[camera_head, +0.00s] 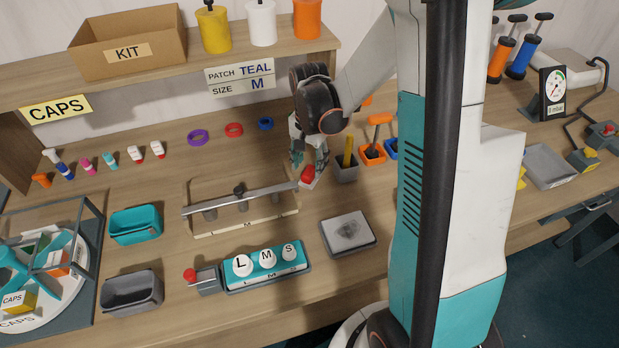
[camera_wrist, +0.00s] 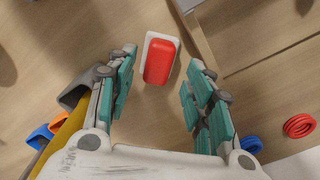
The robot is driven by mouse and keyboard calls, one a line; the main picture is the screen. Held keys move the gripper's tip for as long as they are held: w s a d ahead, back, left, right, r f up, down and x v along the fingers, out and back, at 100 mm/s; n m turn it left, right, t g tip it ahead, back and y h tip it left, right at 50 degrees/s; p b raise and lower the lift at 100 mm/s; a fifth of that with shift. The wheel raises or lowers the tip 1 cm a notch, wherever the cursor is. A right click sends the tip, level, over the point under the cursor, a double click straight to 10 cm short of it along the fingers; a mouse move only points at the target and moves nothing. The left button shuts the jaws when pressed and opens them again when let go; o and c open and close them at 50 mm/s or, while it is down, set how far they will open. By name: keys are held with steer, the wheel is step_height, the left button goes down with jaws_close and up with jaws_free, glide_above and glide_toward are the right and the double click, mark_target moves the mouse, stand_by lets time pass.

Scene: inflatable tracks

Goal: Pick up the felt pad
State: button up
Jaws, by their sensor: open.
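A red block on a white base, which looks like the felt pad (camera_head: 308,175), lies on the wooden bench below my gripper (camera_head: 309,158). In the wrist view the red and white pad (camera_wrist: 160,61) shows between and slightly beyond the fingertips of my gripper (camera_wrist: 163,66). The teal-padded fingers are open, one on each side of the pad, with nothing held. The pad looks slightly tilted in the wrist view. I cannot tell how high the fingertips are above the bench.
A grey cup (camera_head: 346,172) with a yellow stick stands just right of the pad. A clamp bar on a wooden board (camera_head: 247,226) lies to its left. A grey tray with a smudged white plate (camera_head: 348,233) sits nearer. Purple, red and blue rings (camera_head: 265,124) lie behind.

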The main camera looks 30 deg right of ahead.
mark_target(309, 171)
step_height(309, 171, down, 5)
steer(key=shift+r+b, duration=0.1)
steer(key=shift+b, duration=0.95)
steer(key=shift+s, duration=0.1)
steer(key=shift+c, duration=0.4)
steer(key=c, duration=0.8)
steer(key=shift+r, duration=0.1)
steer(key=shift+c, duration=0.2)
step_height(309, 171, up, 20)
steer(key=p, duration=0.7)
